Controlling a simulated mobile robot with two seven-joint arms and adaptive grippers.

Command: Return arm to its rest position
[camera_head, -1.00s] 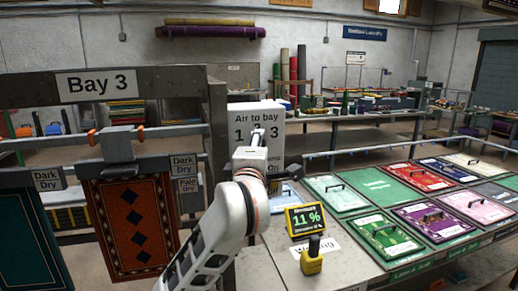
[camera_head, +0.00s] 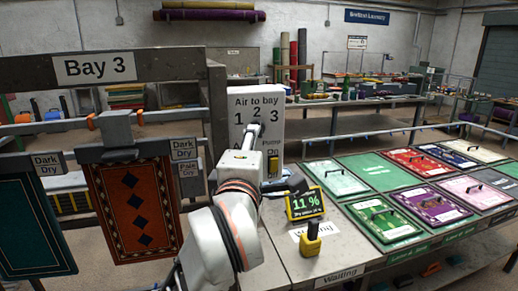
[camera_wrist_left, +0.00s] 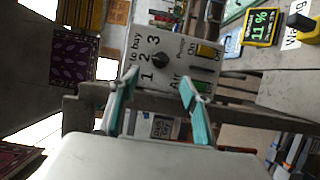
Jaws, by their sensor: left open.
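My left arm, white with dark and orange rings, rises from the bottom middle of the head view. Its left gripper (camera_head: 253,132) is in front of the white air control panel (camera_head: 271,103) and hides part of its lower left. In the left wrist view the gripper (camera_wrist_left: 158,98) is open, with two teal-padded fingers apart and nothing between them. Beyond the fingers that view shows the panel (camera_wrist_left: 148,42) with its black knob (camera_wrist_left: 160,60) and yellow Pump switch (camera_wrist_left: 204,50). My right gripper is not in view.
Left of the arm, a red-orange rug (camera_head: 137,212) and a teal rug (camera_head: 33,228) hang under the Bay 3 sign (camera_head: 94,67). To the right, a yellow 11% meter (camera_head: 305,204) and a yellow-based tool (camera_head: 310,240) stand on the grey counter. Coloured panels (camera_head: 385,217) lie further right.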

